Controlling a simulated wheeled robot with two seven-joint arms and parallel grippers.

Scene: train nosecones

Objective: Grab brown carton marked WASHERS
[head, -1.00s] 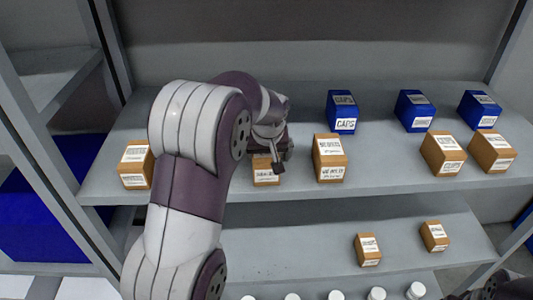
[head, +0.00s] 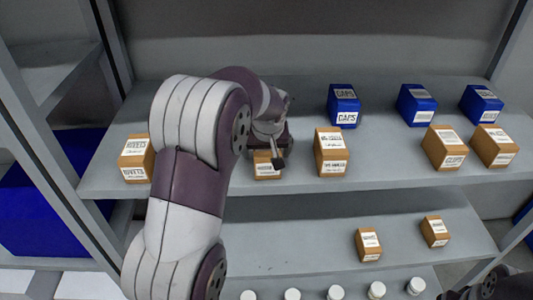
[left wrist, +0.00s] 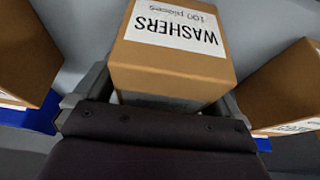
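The brown carton marked WASHERS (left wrist: 170,60) fills the middle of the left wrist view, its white label upside down there. In the head view the carton (head: 264,168) under my left gripper stands on the upper shelf, partly hidden by the gripper; its label is too small to read. My left gripper (head: 270,152) is at this carton. In the left wrist view its fingers (left wrist: 160,100) lie on either side of the carton, with a gap visible at the left, so it looks open. Part of my right arm shows at the bottom right corner; its fingers are not clear.
Brown cartons stand on both sides, one at the left (head: 137,158) and one close at the right (head: 331,152). Blue boxes (head: 343,106) stand behind on the upper shelf (head: 390,172). A lower shelf (head: 310,247) holds two small cartons; white-capped items (head: 377,289) stand below.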

